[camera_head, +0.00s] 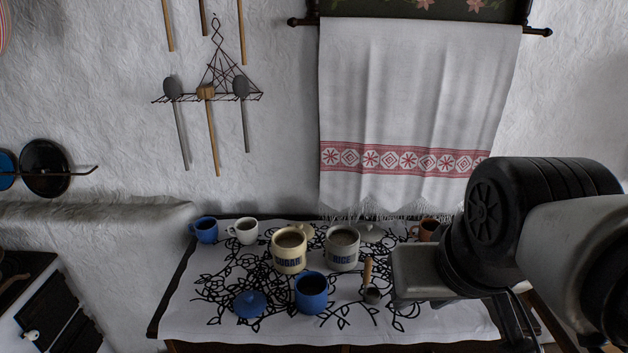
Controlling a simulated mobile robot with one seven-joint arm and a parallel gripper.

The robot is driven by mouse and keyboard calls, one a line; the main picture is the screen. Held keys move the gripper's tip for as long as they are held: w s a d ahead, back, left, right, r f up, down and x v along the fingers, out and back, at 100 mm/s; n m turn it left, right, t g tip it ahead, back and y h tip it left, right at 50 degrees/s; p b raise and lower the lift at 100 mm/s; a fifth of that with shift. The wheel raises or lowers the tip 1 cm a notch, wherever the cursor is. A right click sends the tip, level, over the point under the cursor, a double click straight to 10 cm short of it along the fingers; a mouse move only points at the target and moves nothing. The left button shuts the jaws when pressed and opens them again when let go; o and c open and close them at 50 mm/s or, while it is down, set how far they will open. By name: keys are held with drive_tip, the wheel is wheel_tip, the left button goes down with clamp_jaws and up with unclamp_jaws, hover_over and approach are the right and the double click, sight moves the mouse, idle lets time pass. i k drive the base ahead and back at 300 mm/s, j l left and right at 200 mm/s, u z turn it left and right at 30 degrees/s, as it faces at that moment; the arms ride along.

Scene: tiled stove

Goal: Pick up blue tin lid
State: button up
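The blue tin lid (250,303) lies on the cloth-covered table near its front, left of the open blue tin (311,292). It is round with a small knob on top, and nothing covers it. The lid and the tin are apart. My gripper (515,322) is at the lower right, over the right end of the table and well away from the lid. Its fingers are dark and partly hidden by my arm, so I cannot tell whether they are open or shut.
The sugar tin (289,256) and rice tin (342,252) stand open behind the blue tin. A blue mug (205,230) and white mug (243,231) stand at the back left. A wooden-handled scoop (371,292) lies right of the blue tin. Patterned cloth (195,318) is clear left of the lid.

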sight(249, 304)
drive_tip(key=j+u, duration=0.3)
drive_tip(key=j, duration=0.45)
drive_tip(key=i+j+u, duration=0.25)
drive_tip(key=j, duration=0.5)
drive_tip(key=k, duration=0.1)
